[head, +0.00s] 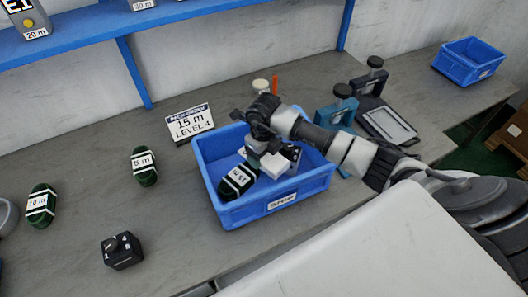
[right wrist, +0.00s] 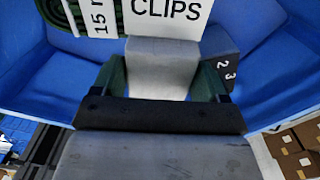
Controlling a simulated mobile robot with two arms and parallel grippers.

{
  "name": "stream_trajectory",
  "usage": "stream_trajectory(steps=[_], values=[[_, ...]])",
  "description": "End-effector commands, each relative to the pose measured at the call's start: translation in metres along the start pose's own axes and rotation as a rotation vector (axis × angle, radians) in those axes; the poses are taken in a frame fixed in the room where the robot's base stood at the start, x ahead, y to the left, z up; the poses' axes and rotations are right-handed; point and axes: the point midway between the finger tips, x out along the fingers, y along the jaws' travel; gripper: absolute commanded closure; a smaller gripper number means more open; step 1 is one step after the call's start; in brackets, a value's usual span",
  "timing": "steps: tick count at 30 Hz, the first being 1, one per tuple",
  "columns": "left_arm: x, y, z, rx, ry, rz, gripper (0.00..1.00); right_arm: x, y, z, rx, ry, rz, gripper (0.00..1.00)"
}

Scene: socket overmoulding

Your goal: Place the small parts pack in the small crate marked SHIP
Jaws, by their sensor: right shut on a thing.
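The small parts pack is a pale box labelled CLIPS (right wrist: 163,62), and it shows partly in the head view (head: 281,166). My right gripper (right wrist: 165,85) is shut on it, one finger on each side. The gripper (head: 262,147) reaches down into a blue crate (head: 290,201), with the pack inside the crate's walls. The crate's front label is too blurred to read surely. I cannot tell whether the pack touches the crate floor. A green 15 m cable coil (head: 238,181) lies in the crate left of the pack, and a dark box marked 2 3 (right wrist: 223,62) is right of it. My left gripper is not in view.
A sign reading 15 m, LEVEL 4 (head: 191,123) stands behind the crate. Cable coils of 5 m (head: 144,166) and 10 m (head: 41,205) and a black box (head: 122,251) lie left. Another blue crate (head: 468,62) is far right.

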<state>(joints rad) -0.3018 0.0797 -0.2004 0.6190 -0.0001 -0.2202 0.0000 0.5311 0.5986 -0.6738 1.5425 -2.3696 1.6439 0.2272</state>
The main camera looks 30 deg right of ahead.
Motion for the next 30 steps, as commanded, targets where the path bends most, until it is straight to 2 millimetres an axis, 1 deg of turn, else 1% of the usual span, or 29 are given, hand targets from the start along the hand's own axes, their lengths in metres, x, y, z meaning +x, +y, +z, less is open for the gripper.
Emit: stream_trajectory(steps=[7, 8, 12, 20, 23, 26, 28, 30], values=[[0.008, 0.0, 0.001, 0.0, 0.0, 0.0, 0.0, 0.009, 0.0, 0.0, 0.0, -0.001, -0.001, 0.5], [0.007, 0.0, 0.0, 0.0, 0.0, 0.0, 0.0, 0.008, 0.0, 0.0, 0.0, -0.001, -0.001, 0.23], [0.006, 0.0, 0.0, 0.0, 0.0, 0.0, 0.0, 0.007, 0.0, 0.0, 0.0, -0.001, 0.0, 0.02], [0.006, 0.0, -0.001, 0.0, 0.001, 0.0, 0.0, 0.007, 0.0, 0.0, 0.0, 0.0, 0.0, 0.01], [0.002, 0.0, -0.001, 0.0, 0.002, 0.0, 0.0, 0.002, 0.0, 0.0, 0.0, 0.0, 0.001, 0.01], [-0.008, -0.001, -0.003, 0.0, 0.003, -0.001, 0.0, -0.009, 0.0, 0.0, 0.001, 0.0, 0.002, 0.01], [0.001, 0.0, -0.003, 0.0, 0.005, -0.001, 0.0, -0.017, -0.001, 0.002, -0.001, -0.007, -0.002, 0.01], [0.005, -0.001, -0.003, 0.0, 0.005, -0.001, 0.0, -0.032, -0.001, 0.001, -0.001, -0.006, -0.004, 0.01]])
